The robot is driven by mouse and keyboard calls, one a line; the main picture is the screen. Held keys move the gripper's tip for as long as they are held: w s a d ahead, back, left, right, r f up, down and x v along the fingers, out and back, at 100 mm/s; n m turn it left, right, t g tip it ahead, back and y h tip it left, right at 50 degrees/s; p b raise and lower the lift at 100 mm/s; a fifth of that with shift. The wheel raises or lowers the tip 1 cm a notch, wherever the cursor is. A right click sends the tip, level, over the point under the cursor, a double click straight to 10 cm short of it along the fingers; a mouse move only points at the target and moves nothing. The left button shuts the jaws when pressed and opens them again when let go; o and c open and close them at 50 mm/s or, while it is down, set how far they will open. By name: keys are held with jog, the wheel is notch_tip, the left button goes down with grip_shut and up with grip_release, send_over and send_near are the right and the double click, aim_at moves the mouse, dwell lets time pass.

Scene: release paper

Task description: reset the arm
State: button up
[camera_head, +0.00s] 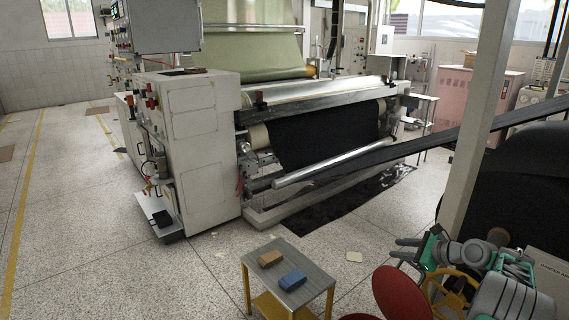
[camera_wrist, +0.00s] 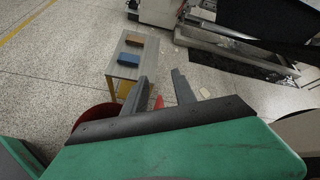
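My arm is folded at the lower right of the head view, with green and grey parts. My gripper (camera_head: 398,248) points left there, above a red round seat. In the wrist view, the two grey fingers of my gripper (camera_wrist: 159,76) stand apart with nothing held between them. Floor and a bit of red show through the gap. The small table (camera_wrist: 125,66) lies beyond the fingers, to the left, and the gripper is clear of it.
The small grey-topped table (camera_head: 310,265) bears a brown block (camera_head: 270,258) and a blue block (camera_head: 292,280). A red seat (camera_head: 403,292) stands beside my arm. A pillar (camera_head: 480,130) and a large black roll (camera_head: 520,185) are close on the right. A large machine (camera_head: 195,140) stands behind; floor at left is clear.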

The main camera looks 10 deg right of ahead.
jog(key=s+a+r+n+g+h+p, duration=0.1)
jog(key=a+r+n+p, duration=0.1)
jog(key=a+r+n, duration=0.45)
jog(key=s+a+r+n+g+p, duration=0.1)
jog(key=a+r+n+g+p, duration=0.15)
jog(key=a, duration=0.65)
jog(key=s+a+r+n+g+h+p, duration=0.1)
jog(key=a+r+n, duration=0.2)
jog(key=a+r, duration=0.4)
jog(key=s+a+r+n+g+h+p, duration=0.1)
jog(key=s+a+r+n+g+p, duration=0.15)
jog(key=s+a+n, duration=0.5)
jog(key=s+a+n+h+p, duration=0.1)
jog(key=s+a+n, duration=0.1)
jog(key=s, duration=0.7)
jog(key=s+a+f+n+h+p, duration=0.1)
jog(key=s+a+n+p, duration=0.1)
jog(key=s, duration=0.7)
jog(key=shift+a+f+n+g, duration=0.3)
jog(key=shift+a+n, duration=0.15)
jog(key=shift+n, duration=0.5)
jog(key=shift+a, duration=0.1)
